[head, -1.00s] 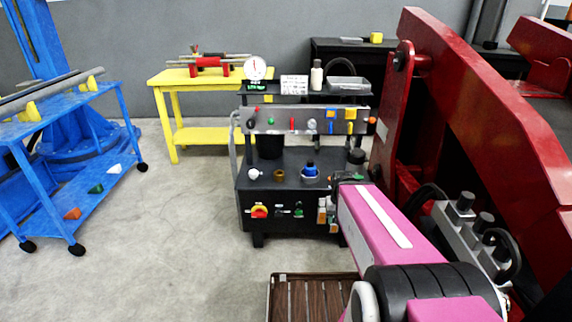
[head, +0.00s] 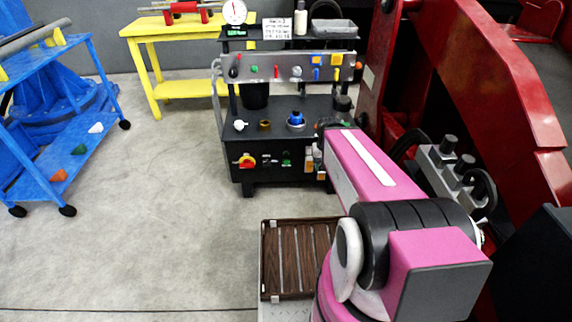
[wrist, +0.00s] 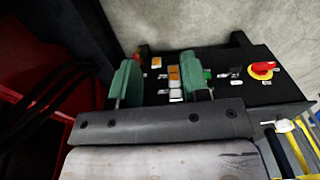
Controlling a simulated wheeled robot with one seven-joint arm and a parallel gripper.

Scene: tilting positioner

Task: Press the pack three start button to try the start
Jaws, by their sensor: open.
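The black power unit (head: 275,140) stands ahead of me. Its front face carries a red-and-yellow rotary switch (head: 245,161), a green button (head: 286,158) and a column of orange and white rocker-like buttons (head: 309,160). In the wrist view the green button (wrist: 207,74) is partly behind the right finger, and the orange and white buttons (wrist: 174,80) lie between the fingers. The labels are too small to read, so I cannot tell which is pack three start. My gripper (wrist: 159,72) is open and empty, its green fingers facing the panel. Contact cannot be told.
A large red positioner frame (head: 480,70) rises close on the right of my arm. A blue cart (head: 70,150) stands left, a yellow table (head: 190,90) behind. A brown slatted pallet (head: 285,275) lies in front of the unit. The floor left of it is clear.

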